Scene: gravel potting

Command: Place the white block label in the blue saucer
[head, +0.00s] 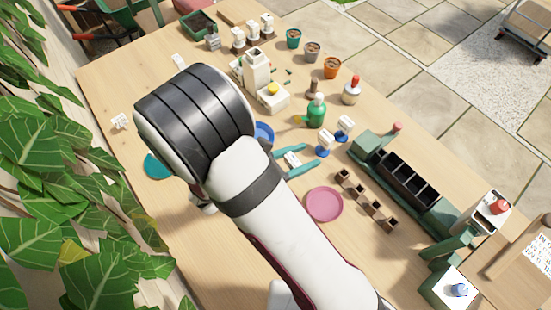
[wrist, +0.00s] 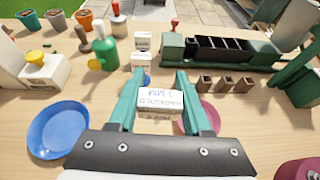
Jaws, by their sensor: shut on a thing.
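The white block label (wrist: 160,103) has printed writing and sits between the teal fingers of my gripper (wrist: 161,75), which is shut on it. In the head view the same label (head: 292,159) shows between the fingers of my gripper (head: 311,156), over the table. The blue saucer (wrist: 58,131) is left of the held label in the wrist view and looks empty. In the head view the blue saucer (head: 264,131) is partly hidden behind my arm.
A pink saucer (head: 324,204) and small brown pots (head: 367,201) stand near my gripper. Two white blocks on blue bases (head: 324,143) and a green bottle (head: 316,111) stand beyond. A teal saucer (head: 157,166) lies left. A green rack (head: 405,175) is at right.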

